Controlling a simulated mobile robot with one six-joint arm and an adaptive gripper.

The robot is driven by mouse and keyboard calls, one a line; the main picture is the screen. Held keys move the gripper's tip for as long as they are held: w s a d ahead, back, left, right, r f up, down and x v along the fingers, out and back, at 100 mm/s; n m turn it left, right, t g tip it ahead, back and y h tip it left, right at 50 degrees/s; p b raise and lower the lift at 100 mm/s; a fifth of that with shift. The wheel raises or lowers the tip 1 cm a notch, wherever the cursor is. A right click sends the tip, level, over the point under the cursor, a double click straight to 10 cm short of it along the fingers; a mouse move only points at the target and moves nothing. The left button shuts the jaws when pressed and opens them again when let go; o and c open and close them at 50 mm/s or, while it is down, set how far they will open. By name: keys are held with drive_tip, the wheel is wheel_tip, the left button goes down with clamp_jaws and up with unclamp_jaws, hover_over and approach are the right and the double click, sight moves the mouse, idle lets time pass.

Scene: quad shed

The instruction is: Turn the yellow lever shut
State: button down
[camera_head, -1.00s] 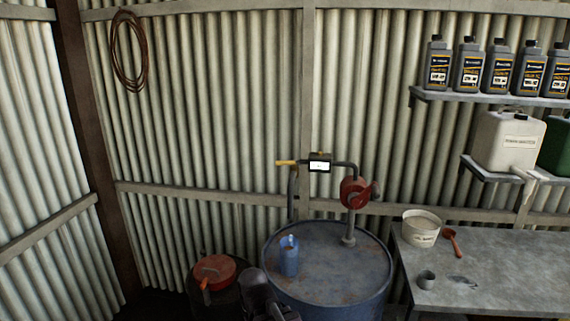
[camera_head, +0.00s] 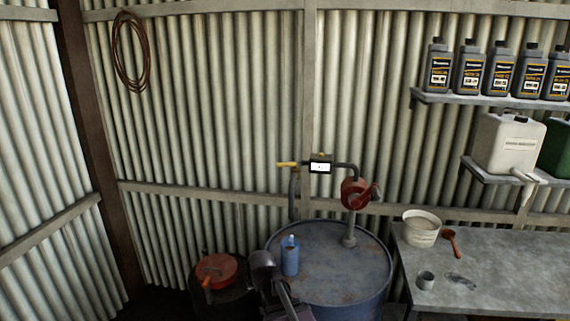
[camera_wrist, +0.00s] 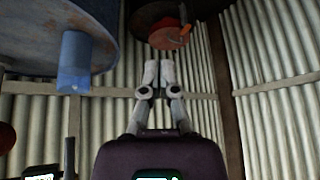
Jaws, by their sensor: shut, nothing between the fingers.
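The yellow lever (camera_head: 286,164) sticks out level to the left at the left end of the pipe, beside the dark meter (camera_head: 320,164), in the head view. The pipe runs right from the meter to the red pump (camera_head: 355,193) on the blue drum (camera_head: 330,275). The lever does not show in the wrist view. My gripper (camera_wrist: 158,72) is shut and empty in the wrist view, its pale fingers together. In the head view my arm is low, in front of the drum's left side, well below the lever; the fingertips cannot be made out there.
A workbench (camera_head: 500,275) with a white tub (camera_head: 421,230) is right.

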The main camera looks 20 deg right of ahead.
drive_tip(key=w+d+r+m+t+h+p, duration=0.1)
drive_tip(key=w+d+r+t+h+p, duration=0.15)
drive_tip(key=w+d+r+t, duration=0.7)
drive_tip(key=w+d+r+m+t+h+p, duration=0.1)
drive_tip(key=d+r, duration=0.3)
drive_tip(key=r, duration=0.4)
drive_tip(key=w+d+r+m+t+h+p, duration=0.1)
drive_tip(key=w+d+r+t+h+p, duration=0.1)
drive_tip(key=r, duration=0.6)
drive_tip(key=w+d+h, duration=0.1)
drive_tip(key=w+d, duration=0.1)
drive_tip(key=d, duration=0.1)
drive_tip(key=shift+w+d+m, duration=0.2)
drive_tip(key=shift+w+m, duration=0.05)
drive_tip(key=shift+m, duration=0.05)
drive_tip(key=shift+w+r+t+h, duration=0.1)
drive_tip(key=shift+w+t+h, duration=0.1)
drive_tip(key=shift+t+h, duration=0.05)
drive_tip(key=p, duration=0.2)
approach(283, 165)
drive_tip(key=w+d+r, duration=0.2)
drive_tip(key=w+r, duration=0.2)
drive_tip(key=r, duration=0.1)
drive_tip(key=shift+w+f+b, duration=0.8)
drive_tip(key=shift+w+f, duration=0.05)
drive_tip(key=shift+w+d+f+b, duration=0.3)
drive_tip(key=shift+w+f+b, duration=0.1)
drive_tip(key=shift+w, duration=0.25)
drive_tip(key=shift+w, duration=0.15)
